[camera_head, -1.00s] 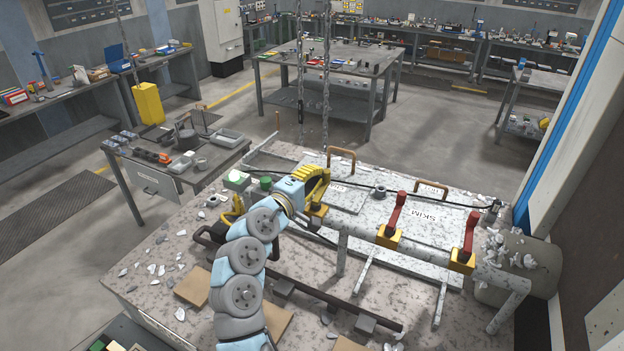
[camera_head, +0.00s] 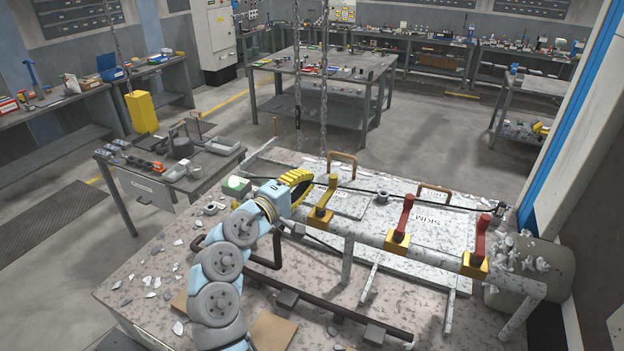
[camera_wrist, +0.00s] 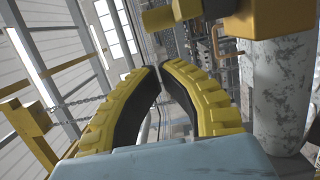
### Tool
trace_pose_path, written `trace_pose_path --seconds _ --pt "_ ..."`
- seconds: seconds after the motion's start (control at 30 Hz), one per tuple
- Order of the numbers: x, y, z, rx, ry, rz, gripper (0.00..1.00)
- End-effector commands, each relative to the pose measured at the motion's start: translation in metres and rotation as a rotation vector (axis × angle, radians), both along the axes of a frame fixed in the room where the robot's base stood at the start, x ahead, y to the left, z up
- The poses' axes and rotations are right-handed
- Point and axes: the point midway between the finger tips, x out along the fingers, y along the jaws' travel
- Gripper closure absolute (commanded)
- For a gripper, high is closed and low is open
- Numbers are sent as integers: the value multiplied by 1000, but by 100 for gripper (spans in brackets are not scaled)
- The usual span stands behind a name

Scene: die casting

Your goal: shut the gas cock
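Three cocks sit on a grey pipe at the front of the bench in the head view. The left one has a yellow lever (camera_head: 327,195) on a yellow body (camera_head: 320,218); the others have red levers (camera_head: 403,217) (camera_head: 478,244). All three levers stand up, roughly parallel. My gripper (camera_head: 303,178), with yellow ribbed fingers, is just left of the yellow lever and appears apart from it. In the wrist view the fingertips (camera_wrist: 161,68) nearly meet, with nothing between them. The yellow lever's end (camera_wrist: 158,18) shows beyond the tips, its body (camera_wrist: 265,15) at upper right.
The pipe (camera_head: 362,242) runs right to a grey cylinder (camera_head: 535,273). Plates with brown handles (camera_head: 342,160) and metal scraps lie on the bench (camera_head: 130,285). A green-topped box (camera_head: 236,186) is left of my gripper. Two chains (camera_head: 324,75) hang behind the bench.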

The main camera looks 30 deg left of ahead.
Motion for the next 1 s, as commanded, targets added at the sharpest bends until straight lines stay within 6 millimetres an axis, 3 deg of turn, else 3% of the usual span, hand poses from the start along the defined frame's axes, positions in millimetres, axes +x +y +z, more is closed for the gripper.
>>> trace_pose_path --seconds 0.4,0.6,1.0 --pt "-68 4 -1 2 -2 3 100" --pt "-92 5 0 1 -3 1 100" --pt "-100 4 0 0 -2 1 100"
